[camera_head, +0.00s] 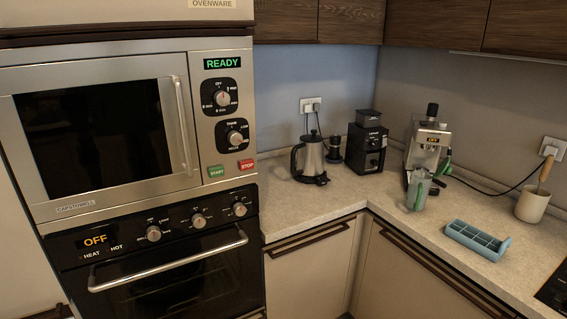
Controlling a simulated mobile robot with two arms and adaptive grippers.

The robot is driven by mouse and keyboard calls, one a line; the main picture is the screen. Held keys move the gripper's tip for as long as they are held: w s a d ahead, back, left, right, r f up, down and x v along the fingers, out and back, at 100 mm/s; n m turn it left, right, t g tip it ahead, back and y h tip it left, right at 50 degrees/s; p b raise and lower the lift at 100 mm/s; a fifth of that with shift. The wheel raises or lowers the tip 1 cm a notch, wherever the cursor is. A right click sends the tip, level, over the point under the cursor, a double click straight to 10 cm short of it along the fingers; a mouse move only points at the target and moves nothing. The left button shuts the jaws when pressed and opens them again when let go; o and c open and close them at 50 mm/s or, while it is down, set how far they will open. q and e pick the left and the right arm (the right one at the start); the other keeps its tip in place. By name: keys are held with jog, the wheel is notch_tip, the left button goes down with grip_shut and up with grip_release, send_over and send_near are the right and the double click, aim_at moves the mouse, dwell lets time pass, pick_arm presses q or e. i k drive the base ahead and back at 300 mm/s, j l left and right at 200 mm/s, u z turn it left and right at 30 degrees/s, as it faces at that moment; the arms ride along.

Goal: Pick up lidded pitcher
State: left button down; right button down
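A small clear pitcher-like vessel with green parts (418,190) stands upright on the counter, in front of the coffee machine. It is small in the view, and I cannot clearly make out its lid. A steel kettle with a black handle and lid (312,157) stands upright further back, near the wall socket. I cannot tell for sure which of these two is the lidded pitcher. Neither of my grippers shows in the head view.
On the counter (340,200) are a black grinder (367,150), a coffee machine (428,145), a blue ice tray (477,240) and a beige crock (532,204) with a wooden handle. A tall microwave and oven unit (215,125) stands at left. The counter's middle is clear.

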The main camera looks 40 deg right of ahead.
aim_at(420, 182)
jog(key=z, duration=2.15)
